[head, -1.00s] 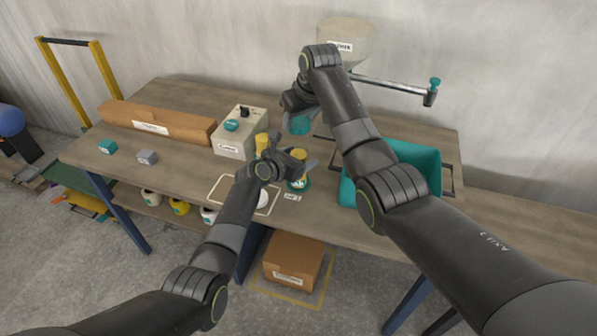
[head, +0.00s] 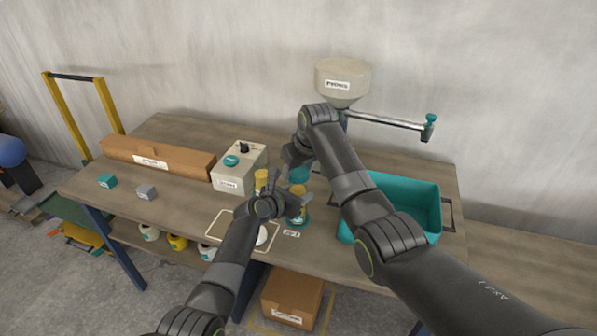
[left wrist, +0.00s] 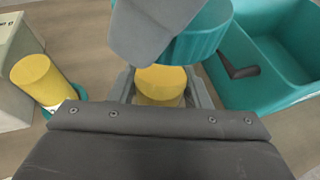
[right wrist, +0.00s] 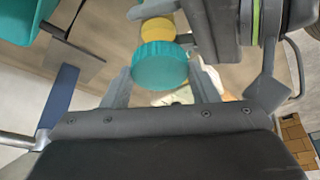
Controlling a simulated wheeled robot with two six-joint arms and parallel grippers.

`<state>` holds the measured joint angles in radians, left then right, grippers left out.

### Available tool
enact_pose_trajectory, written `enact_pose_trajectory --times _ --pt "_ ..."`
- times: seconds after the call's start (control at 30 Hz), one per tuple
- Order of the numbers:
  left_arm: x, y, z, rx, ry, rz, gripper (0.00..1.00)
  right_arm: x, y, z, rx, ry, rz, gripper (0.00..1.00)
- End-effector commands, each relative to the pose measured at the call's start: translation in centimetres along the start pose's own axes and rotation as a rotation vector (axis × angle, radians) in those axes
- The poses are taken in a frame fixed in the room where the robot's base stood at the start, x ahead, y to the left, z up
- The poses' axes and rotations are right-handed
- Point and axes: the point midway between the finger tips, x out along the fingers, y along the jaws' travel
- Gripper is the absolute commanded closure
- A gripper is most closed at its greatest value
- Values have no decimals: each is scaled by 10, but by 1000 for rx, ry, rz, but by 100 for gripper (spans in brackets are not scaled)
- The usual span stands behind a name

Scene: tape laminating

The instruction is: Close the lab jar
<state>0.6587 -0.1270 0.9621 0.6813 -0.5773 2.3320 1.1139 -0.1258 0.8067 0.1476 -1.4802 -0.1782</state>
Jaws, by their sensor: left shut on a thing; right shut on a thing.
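A yellow jar (head: 299,194) with a teal base stands on the table behind the label card. My left gripper (head: 297,205) is shut on it from the left; its yellow top shows between the fingers in the left wrist view (left wrist: 162,82). My right gripper (head: 299,158) is shut on a round teal lid (head: 300,174), partly hidden by my arm in the head view. The lid is above the jar and apart from it. In the left wrist view the lid (left wrist: 205,38) looks offset to the right of the jar top. The right wrist view shows the lid (right wrist: 160,66) with yellow (right wrist: 157,28) beyond it.
A second yellow jar (head: 261,181) stands beside the grey control box (head: 238,168). A teal bin (head: 405,190) is to the right. A hopper with an arm (head: 343,82) stands behind.

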Motion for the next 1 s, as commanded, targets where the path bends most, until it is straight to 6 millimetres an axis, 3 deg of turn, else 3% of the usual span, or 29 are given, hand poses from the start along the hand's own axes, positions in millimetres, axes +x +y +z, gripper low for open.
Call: enact_pose_trajectory --times 0.1,0.67,1.0 --pt "0 0 0 0 0 0 98 8 0 3 -1 1 0 67" --pt "0 0 0 0 1 0 98 10 0 4 -1 1 0 67" --pt "0 0 0 1 1 1 98 26 -1 10 -2 1 -1 67"
